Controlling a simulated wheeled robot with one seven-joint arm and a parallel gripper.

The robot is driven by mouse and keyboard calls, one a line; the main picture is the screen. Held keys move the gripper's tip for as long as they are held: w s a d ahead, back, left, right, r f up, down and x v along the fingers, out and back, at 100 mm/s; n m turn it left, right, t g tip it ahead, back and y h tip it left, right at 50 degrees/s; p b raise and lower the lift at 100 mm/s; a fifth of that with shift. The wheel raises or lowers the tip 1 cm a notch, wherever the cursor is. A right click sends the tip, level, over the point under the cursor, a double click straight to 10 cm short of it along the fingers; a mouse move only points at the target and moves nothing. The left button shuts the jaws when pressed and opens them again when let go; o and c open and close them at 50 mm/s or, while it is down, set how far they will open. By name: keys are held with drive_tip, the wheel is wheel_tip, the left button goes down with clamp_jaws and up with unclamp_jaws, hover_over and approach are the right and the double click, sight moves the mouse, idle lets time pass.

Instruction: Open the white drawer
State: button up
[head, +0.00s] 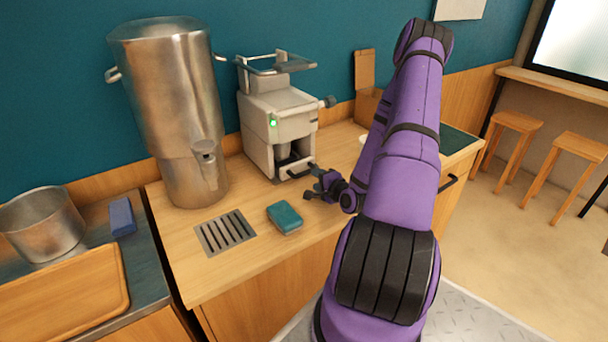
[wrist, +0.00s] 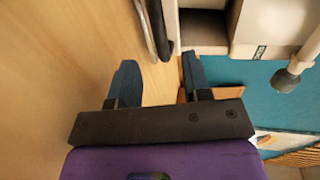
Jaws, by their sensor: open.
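The white drawer (head: 285,176) is a low part at the base of the off-white machine (head: 272,108), with a dark bar handle (head: 301,173) on its front. In the wrist view the dark handle (wrist: 159,30) lies ahead of my fingers, beside a pale strip of the machine. My gripper (head: 311,184) is just right of the drawer front, low over the counter. In the wrist view its two fingers (wrist: 160,77) are spread with nothing between them. The handle is apart from the fingertips. The drawer looks closed, though its front is partly hidden.
A large metal urn (head: 175,110) stands left of the machine. A teal block (head: 285,217) and a drain grate (head: 226,233) are on the wooden counter (head: 262,258) in front. The counter between block and machine is clear.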

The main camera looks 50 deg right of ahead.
sight(307, 173)
drive_tip(key=x, duration=0.8)
clamp_jaws()
